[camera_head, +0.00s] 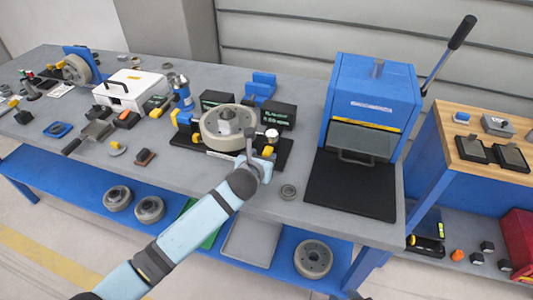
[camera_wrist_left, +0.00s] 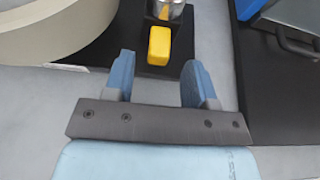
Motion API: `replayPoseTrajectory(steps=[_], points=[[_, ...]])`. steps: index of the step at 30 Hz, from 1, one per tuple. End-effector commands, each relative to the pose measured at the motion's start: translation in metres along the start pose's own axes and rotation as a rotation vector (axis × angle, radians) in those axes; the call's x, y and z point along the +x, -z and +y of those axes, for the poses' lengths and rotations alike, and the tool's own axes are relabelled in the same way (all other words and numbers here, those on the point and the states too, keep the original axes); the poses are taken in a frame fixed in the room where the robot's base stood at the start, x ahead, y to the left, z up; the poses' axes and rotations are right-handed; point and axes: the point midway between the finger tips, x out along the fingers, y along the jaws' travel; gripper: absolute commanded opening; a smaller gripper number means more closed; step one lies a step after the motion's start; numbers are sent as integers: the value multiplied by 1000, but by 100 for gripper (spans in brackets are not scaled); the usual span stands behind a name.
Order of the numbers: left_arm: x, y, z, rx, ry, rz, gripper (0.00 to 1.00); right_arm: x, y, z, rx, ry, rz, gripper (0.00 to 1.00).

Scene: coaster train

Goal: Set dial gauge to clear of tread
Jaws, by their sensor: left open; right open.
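A pale round wheel (camera_head: 226,122) with a grey hub sits on a black-based fixture (camera_head: 287,158) mid-bench; its rim also shows in the left wrist view (camera_wrist_left: 75,28). At the fixture's right side a yellow block (camera_head: 268,151) stands below a silver part (camera_head: 271,135). I cannot tell for sure which part is the dial gauge. My left gripper (camera_head: 258,160) is open and empty at the fixture's front right. In the left wrist view the yellow block (camera_wrist_left: 159,44) lies just beyond and between the fingertips (camera_wrist_left: 160,78), apparently apart from them. My right gripper is not in view.
A blue press (camera_head: 372,90) with a black mat (camera_head: 350,185) stands to the right. Dark readout boxes (camera_head: 277,114) stand behind the fixture. A white case (camera_head: 131,90) and tools crowd the left.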

Motion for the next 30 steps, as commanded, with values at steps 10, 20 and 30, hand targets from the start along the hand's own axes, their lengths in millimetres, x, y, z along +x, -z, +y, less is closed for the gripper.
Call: replayPoseTrajectory(steps=[10, 20, 30], points=[[42, 0, 0, -1, 0, 0, 51, 2, -2, 0, 4, 0, 0, 43], [45, 0, 0, -1, 0, 0, 49, 2, -1, -1, 6, 2, 0, 43], [44, 0, -1, -1, 0, 0, 0, 2, 0, -2, 6, 3, 0, 43]])
